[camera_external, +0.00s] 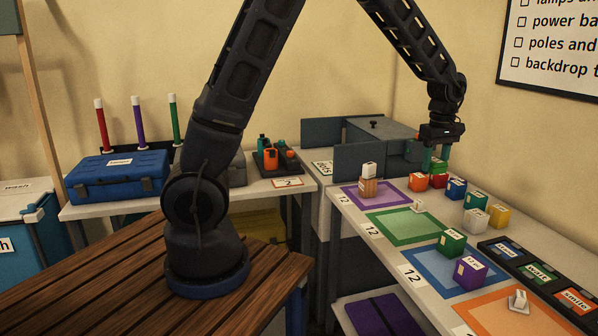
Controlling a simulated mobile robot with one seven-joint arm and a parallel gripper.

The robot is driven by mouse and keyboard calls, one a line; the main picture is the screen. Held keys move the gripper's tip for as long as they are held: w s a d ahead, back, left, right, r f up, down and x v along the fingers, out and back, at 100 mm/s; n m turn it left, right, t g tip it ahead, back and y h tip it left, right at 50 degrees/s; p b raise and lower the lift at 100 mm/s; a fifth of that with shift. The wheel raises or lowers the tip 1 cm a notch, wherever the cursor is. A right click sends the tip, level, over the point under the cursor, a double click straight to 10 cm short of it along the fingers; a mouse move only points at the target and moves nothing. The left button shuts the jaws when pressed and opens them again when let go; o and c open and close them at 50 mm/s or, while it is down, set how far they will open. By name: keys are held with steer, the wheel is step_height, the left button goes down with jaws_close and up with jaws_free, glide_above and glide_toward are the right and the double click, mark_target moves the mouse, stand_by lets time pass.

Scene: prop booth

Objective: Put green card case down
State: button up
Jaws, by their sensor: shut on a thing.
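Another green box (453,242) with a pale label stands at the edge of the blue-bordered mat (425,277), well away from my gripper.
Orange-red (418,181), blue (456,188), white (475,218) and yellow (498,216) boxes stand near my gripper. A purple box (470,273) sits nearer. The green-bordered mat (385,228) is mostly clear. Grey panels (358,166) stand behind. A dark labelled tray (540,272) lies right.

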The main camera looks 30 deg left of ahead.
glide_above(420, 260)
steer(key=shift+m, duration=0.4)
step_height(420, 260, down, 20)
steer(key=shift+f, duration=0.25)
steer(key=o, duration=0.9)
steer(key=shift+f, duration=0.1)
steer(key=shift+o, duration=0.2)
